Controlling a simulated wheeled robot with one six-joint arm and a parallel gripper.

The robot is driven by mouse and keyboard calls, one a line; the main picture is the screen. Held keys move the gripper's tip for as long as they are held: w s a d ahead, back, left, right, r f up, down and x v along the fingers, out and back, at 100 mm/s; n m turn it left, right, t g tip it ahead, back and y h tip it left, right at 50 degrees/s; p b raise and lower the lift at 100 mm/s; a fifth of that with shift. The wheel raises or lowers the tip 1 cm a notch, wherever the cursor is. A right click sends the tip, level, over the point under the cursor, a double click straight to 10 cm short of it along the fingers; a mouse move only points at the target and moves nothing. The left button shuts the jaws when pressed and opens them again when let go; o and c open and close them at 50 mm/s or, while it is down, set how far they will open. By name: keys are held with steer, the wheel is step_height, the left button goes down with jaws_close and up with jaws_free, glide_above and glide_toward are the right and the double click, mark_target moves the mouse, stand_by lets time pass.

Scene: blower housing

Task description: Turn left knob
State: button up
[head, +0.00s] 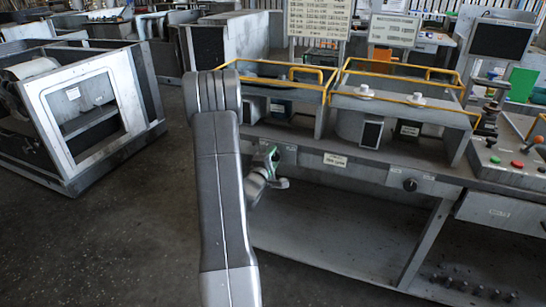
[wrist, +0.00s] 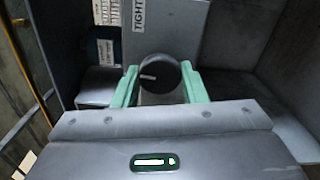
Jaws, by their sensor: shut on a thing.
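The left knob (wrist: 158,70) is round and black, with a short white mark that points left in the wrist view. The pale green fingers of my gripper (wrist: 159,82) stand on either side of it and are shut on it. In the head view my gripper (head: 268,168) is at the front panel of the workbench, left of the middle, partly behind my arm. The left knob cannot be made out there. A second dark knob (head: 410,184) sits on the same front panel to the right, apart from my gripper.
The workbench (head: 335,161) carries grey housings under yellow rails (head: 405,77). A control box with coloured buttons (head: 517,163) stands at the right. A grey cabinet frame (head: 84,113) is on the floor at left. Dark floor (head: 120,230) between is clear.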

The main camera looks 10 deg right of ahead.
stand_by(0.4)
steer(key=o, duration=1)
steer(key=shift+a, duration=0.1)
steer(key=shift+c, duration=0.2)
steer(key=v, duration=1.3)
steer(key=shift+s+a+b, duration=0.25)
steer(key=shift+s+b, duration=0.05)
steer(key=shift+b, duration=0.1)
steer(key=shift+d, duration=0.1)
steer(key=x, duration=1.3)
steer(key=shift+w+d+p, duration=0.2)
steer(key=shift+w+p, duration=0.15)
steer(key=shift+p, duration=0.05)
steer(key=shift+s, duration=0.1)
